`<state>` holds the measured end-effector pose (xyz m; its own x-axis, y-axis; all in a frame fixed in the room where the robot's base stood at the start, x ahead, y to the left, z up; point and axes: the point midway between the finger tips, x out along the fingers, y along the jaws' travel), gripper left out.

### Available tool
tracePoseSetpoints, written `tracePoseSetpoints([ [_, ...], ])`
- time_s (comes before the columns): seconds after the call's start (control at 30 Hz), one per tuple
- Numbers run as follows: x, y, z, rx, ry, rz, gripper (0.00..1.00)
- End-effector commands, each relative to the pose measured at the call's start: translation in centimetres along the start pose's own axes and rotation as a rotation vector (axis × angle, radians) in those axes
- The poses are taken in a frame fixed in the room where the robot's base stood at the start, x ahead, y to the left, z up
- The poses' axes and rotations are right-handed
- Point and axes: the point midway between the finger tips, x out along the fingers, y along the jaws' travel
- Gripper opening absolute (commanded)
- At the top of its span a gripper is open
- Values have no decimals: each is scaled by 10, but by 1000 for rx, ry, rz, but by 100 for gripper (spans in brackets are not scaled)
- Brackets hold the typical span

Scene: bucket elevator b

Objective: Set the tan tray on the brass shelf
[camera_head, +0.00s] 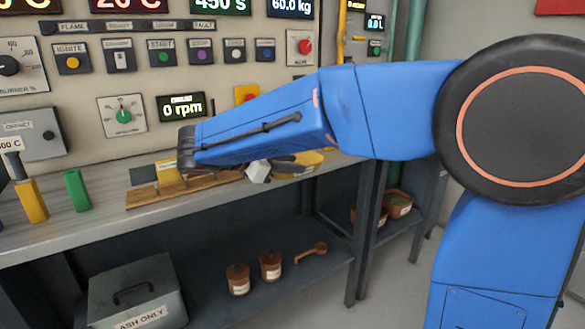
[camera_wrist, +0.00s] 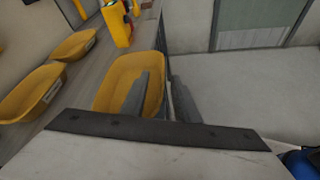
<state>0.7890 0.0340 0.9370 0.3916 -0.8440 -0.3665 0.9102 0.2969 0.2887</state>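A yellow-tan tray (camera_wrist: 122,72) lies on the bench beneath my gripper (camera_wrist: 160,95) in the wrist view. The fingers are apart, one over the tray's inside and the other beyond its right wall, with nothing clamped. I cannot tell whether they touch the tray. In the head view, my gripper (camera_head: 285,163) is low over the bench beside a yellow tray (camera_head: 312,158), partly hidden by my arm. I cannot make out a brass shelf in either view.
Two more yellow trays (camera_wrist: 32,92) (camera_wrist: 75,45) lie to the left in the wrist view. A wooden board (camera_head: 150,196) lies on the bench (camera_head: 100,222). Green (camera_head: 77,190) and yellow (camera_head: 32,201) blocks stand left. A control panel (camera_head: 135,75) rises behind; jars (camera_head: 238,279) stand below.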

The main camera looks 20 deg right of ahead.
Motion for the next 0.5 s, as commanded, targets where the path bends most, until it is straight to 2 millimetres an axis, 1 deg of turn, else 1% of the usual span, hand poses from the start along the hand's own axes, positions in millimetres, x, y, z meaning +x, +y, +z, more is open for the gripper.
tracePoseSetpoints([
  [0.07, 6, 0, 0, 0, 0, 0, 28],
  [0.27, 13, 0, 0, 1, 0, 0, 28],
  [0.37, 22, -1, -2, 0, -1, -1, 28],
  [0.5, 41, -3, -6, 0, -1, -2, 28],
])
